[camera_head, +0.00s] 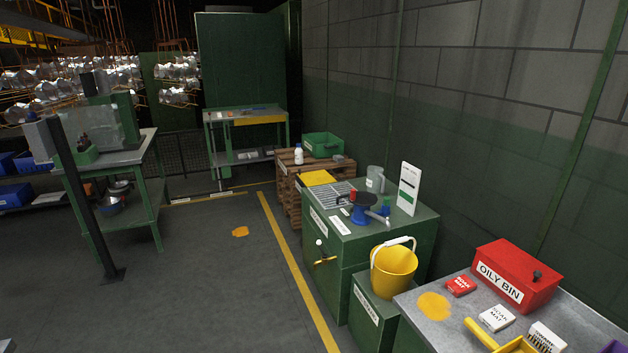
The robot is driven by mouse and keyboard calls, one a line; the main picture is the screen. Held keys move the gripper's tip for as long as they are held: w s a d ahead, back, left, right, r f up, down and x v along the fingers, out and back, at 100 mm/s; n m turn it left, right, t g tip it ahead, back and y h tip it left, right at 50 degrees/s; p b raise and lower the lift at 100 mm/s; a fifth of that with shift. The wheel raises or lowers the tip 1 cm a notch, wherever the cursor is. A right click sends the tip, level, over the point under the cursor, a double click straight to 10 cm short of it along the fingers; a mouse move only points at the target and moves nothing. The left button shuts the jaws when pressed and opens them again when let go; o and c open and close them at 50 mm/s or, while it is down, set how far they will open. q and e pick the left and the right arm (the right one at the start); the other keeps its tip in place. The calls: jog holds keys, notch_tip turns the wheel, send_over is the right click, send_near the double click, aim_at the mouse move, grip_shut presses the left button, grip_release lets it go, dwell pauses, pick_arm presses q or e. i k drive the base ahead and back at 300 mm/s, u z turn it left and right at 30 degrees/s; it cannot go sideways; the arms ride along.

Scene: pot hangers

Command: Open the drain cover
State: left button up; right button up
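A green cabinet (330,254) stands against the wall right of centre, with a valve-like handle on its front. A slatted metal grate (333,196) lies flat on its top. A flat yellow panel (317,178) lies at the grate's far end. I cannot tell for sure which of these is the drain cover; no opening shows under either one. A dark blue device (362,209) with a red part stands at the grate's near right and hides some of the cabinet top. Neither of my grippers is in view.
A yellow bucket (394,270) stands on a lower green box in front of the cabinet. A bench with a red oily bin (514,276) fills the lower right. A work table (110,158) with a dark post stands left.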

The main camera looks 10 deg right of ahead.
aim_at(318, 178)
jog(key=u, duration=0.35)
jog(key=i, duration=4.9)
jog(key=z, duration=3.05)
